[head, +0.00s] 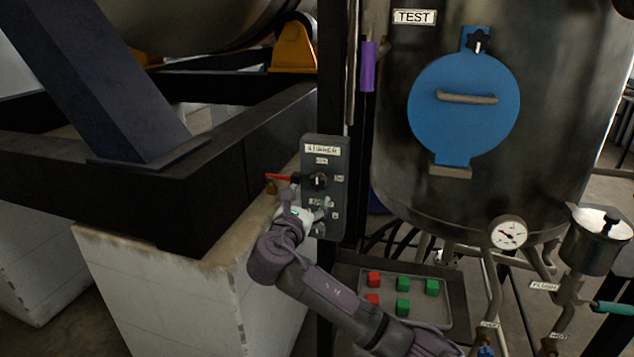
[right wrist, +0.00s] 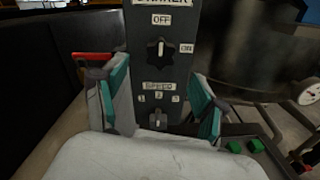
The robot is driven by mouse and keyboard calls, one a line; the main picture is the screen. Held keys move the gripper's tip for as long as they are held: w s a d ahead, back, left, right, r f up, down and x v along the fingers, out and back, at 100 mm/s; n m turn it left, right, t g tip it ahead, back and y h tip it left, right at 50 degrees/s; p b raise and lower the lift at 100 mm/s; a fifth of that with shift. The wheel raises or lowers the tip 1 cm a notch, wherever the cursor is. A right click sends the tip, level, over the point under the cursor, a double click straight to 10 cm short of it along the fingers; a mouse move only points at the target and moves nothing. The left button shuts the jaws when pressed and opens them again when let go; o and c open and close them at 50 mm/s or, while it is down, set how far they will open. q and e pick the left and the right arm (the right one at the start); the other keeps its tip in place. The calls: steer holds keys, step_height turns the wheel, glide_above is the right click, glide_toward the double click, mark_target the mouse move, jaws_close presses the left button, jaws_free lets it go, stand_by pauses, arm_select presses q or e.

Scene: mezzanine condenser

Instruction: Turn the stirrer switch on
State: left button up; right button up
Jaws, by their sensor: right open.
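The grey stirrer control box (head: 341,150) is mounted upright on a dark post, its top label hard to read. Its black upper knob (head: 319,181) is the stirrer switch; in the right wrist view the switch (right wrist: 160,52) has its white mark pointing up at OFF, with ON at its right. A lower SPEED knob (right wrist: 157,120) sits below it. My right gripper (head: 307,207) is at the lower part of the box. In the right wrist view its teal-padded fingers (right wrist: 160,85) are apart on either side of the box, with nothing between them gripped. My left gripper is out of view.
A red lever (head: 280,178) sits close left of the box. A steel tank (head: 390,150) with a blue round hatch (head: 450,125) stands at the right. A black beam frame (head: 215,190) on a white block fills the left.

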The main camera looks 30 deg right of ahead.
mark_target(317, 185)
steer(key=p+x, duration=0.1)
steer(key=x, duration=0.6)
steer(key=shift+w+d, duration=0.2)
steer(key=shift+d, duration=0.05)
steer(key=c, duration=1.1)
